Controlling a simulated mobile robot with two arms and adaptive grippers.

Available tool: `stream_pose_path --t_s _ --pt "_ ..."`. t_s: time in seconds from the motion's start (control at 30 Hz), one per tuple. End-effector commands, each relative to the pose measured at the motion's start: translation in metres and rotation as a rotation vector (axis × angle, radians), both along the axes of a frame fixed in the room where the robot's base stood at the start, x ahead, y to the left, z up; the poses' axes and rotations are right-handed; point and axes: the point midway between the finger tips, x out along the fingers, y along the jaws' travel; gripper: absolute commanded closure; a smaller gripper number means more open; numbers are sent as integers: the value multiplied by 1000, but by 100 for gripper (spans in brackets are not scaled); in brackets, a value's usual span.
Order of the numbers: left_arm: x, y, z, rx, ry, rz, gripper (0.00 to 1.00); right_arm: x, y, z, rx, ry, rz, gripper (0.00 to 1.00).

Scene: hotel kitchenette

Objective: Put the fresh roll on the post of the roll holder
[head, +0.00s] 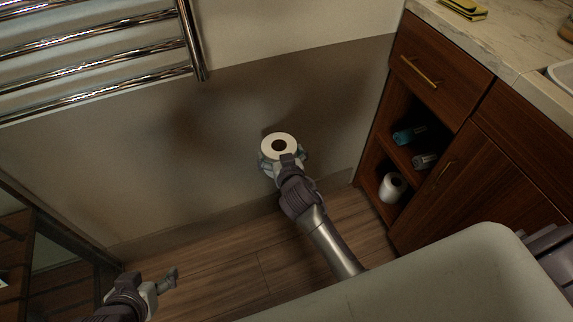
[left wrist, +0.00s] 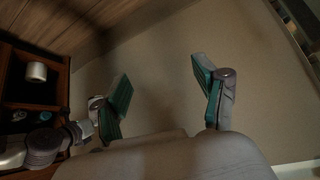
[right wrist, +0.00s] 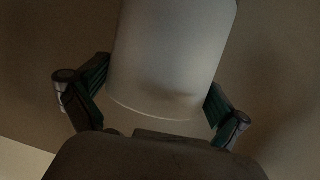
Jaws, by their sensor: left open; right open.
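A white paper roll (head: 266,147) stands upright in front of the wall in the head view, its dark core hole facing up. My right gripper (head: 284,160) is open around it, one finger on each side. In the right wrist view the roll (right wrist: 170,60) fills the space between the spread fingers; I cannot tell whether they touch it. The holder's post is not visible, so I cannot tell whether the roll is on it. My left gripper (head: 160,283) is open and empty at the lower left; its spread fingers show in the left wrist view (left wrist: 160,85).
Another white roll (head: 392,187) stands in the lower shelf of the wooden cabinet (head: 480,165), with bottles (head: 408,134) above it. A chrome towel rack (head: 120,65) hangs at the upper left. Wooden floor (head: 225,270) is clear between my arms.

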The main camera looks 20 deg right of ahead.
Motion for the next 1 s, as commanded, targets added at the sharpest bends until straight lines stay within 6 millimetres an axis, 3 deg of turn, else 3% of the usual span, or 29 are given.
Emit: stream_pose_path --t_s 0.23,0.4,0.6,0.8,0.9,1.0 --pt "-54 18 -15 59 275 23 28 -44 4 18 3 2 -2 0" --pt "-73 23 -15 77 367 30 28 -76 6 30 1 2 -4 0" --pt "-72 23 -11 76 360 30 28 -96 9 37 1 0 -3 0" --pt "-71 23 -11 76 359 30 28 -101 7 37 -1 5 -5 0" --pt "-71 23 -11 76 359 30 28 -113 -7 33 -11 68 -34 0" --pt "-71 23 -11 76 359 30 28 -145 -31 24 -24 227 -70 0"
